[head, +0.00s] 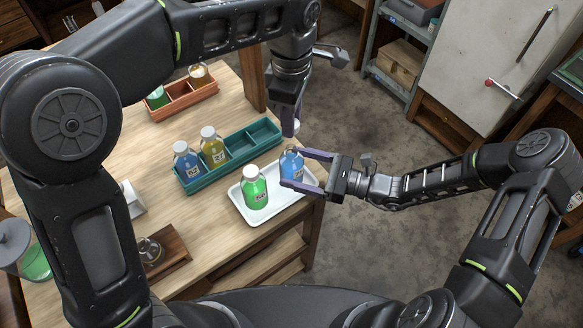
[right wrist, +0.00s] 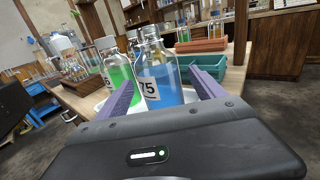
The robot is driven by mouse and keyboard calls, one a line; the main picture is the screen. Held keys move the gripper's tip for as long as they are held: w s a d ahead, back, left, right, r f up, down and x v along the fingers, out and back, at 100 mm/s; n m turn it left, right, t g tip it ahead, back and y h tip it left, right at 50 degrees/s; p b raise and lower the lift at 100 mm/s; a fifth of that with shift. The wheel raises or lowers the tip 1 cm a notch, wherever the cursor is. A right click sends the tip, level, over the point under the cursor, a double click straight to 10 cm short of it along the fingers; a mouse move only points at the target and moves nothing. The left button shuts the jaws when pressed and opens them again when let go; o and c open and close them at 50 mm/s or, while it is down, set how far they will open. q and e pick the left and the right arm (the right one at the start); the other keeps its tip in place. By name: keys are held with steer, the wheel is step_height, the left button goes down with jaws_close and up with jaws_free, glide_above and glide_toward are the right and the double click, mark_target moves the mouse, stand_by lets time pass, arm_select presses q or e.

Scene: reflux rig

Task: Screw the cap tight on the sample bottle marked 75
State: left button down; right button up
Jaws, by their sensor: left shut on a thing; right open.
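The sample bottle marked 75 (right wrist: 160,76) holds blue liquid. It stands upright on a white tray (head: 262,217), and it also shows in the head view (head: 291,168). Its neck looks like bare glass in the right wrist view. My right gripper (head: 293,170) is open, with one purple finger on each side of this bottle; I cannot tell whether they touch it. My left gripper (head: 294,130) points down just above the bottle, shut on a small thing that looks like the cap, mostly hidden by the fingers.
A capped green bottle (head: 255,188) stands on the tray, left of the blue one. Behind is a teal rack (head: 239,165) with a blue and a yellow bottle and empty compartments. An orange rack (head: 186,101) stands farther back. The table edge lies close right of the tray.

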steer(key=shift+x, duration=1.05)
steer(key=shift+c, duration=0.6)
jaws_close()
